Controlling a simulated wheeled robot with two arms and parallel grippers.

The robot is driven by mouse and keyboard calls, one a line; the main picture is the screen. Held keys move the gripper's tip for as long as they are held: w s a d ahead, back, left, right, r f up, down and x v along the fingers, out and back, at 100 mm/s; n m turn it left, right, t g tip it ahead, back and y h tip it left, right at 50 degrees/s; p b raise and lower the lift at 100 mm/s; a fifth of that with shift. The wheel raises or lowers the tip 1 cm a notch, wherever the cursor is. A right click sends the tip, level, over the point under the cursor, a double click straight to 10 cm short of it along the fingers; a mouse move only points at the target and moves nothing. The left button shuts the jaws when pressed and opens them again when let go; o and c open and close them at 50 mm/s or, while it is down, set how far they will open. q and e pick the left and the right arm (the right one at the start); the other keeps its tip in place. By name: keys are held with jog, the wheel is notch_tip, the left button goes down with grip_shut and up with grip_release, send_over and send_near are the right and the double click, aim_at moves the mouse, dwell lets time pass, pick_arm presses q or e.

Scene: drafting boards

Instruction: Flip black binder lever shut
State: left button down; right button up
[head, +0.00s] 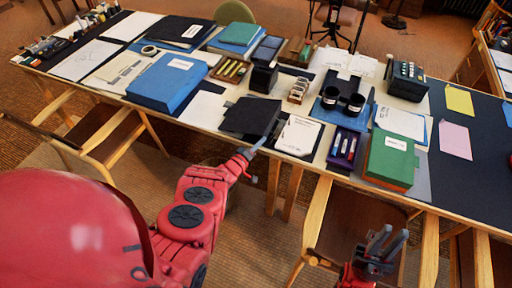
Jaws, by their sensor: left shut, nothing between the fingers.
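A black binder or folder (251,116) lies near the front edge of the table, left of the middle; its lever is too small to make out. Another dark binder (182,31) with a white label lies at the back left. I cannot tell which is the task's binder. My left gripper (256,146) is shut and empty at the table's front edge, just in front of the nearer black binder; whether it touches is unclear. My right gripper (387,242) is low in front of the table, fingers pointing up with a gap between them, open and empty.
A blue box (167,83) lies left of the nearer black binder. White papers (298,135) lie to its right, then a purple tray (343,148) and a green box (390,160). Wooden chairs (104,135) stand before the table. The dark mat (478,187) at right is mostly clear.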

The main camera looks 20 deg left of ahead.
pick_arm(q)
jog(key=x, duration=0.2)
jog(key=shift+w+d+b, duration=0.1)
jog(key=shift+w+b, duration=0.15)
jog(key=shift+b, duration=0.15)
jog(key=shift+w+d, duration=0.1)
jog(key=shift+w, duration=0.4)
